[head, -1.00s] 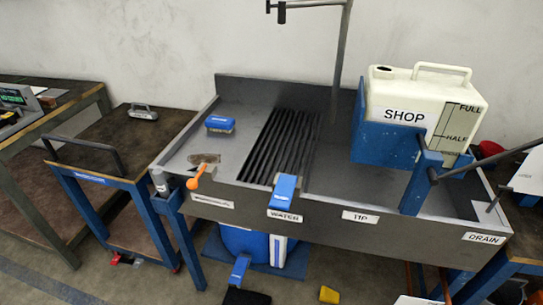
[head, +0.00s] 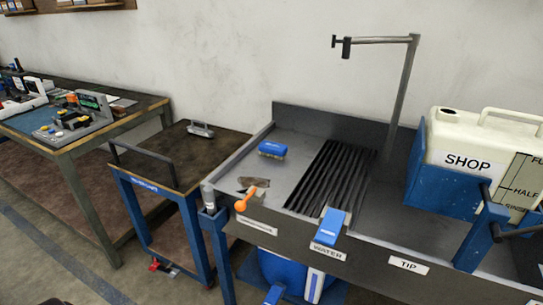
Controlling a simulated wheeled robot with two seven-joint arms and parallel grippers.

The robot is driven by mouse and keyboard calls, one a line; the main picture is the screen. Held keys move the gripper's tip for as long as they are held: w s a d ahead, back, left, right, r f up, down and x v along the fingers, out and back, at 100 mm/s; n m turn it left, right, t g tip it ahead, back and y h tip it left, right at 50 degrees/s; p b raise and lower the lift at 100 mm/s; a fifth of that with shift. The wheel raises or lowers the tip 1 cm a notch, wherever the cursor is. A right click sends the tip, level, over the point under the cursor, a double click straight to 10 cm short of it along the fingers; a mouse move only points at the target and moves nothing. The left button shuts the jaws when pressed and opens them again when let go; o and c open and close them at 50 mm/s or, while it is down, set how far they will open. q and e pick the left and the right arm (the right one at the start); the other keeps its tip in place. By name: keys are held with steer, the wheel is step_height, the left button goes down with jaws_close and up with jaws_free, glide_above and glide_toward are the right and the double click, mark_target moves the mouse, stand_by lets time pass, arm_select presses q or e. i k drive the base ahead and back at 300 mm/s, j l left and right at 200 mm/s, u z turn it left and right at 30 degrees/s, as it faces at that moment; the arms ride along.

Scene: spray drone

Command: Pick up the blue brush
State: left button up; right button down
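The blue brush (head: 272,149) lies on the left part of the grey metal sink bench (head: 300,131), left of the black slatted grate. It has a blue back with pale bristles underneath. Nothing touches it. Neither of my grippers shows in the head view.
The black grate (head: 332,178) lies right of the brush. An orange-handled tool (head: 245,198) and a dark patch sit near the bench's front left. A blue lever (head: 330,225), a tall metal post (head: 403,95) and a white SHOP jug (head: 478,152) stand further right. A cart (head: 180,150) stands left.

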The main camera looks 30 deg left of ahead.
mark_target(273, 149)
steer(key=j+z, duration=0.15)
steer(key=z, duration=0.2)
steer(key=j+z, duration=0.1)
steer(key=z, duration=0.2)
steer(key=j+z, duration=0.15)
steer(key=j, duration=0.25)
steer(key=k+j+z, duration=0.15)
steer(key=j, duration=0.2)
steer(key=k+j+z, duration=0.15)
steer(key=j, duration=0.25)
steer(key=j+z, duration=0.15)
steer(key=j, duration=0.2)
steer(key=k+j+z, duration=0.1)
steer(key=j, duration=0.25)
steer(key=k, duration=0.05)
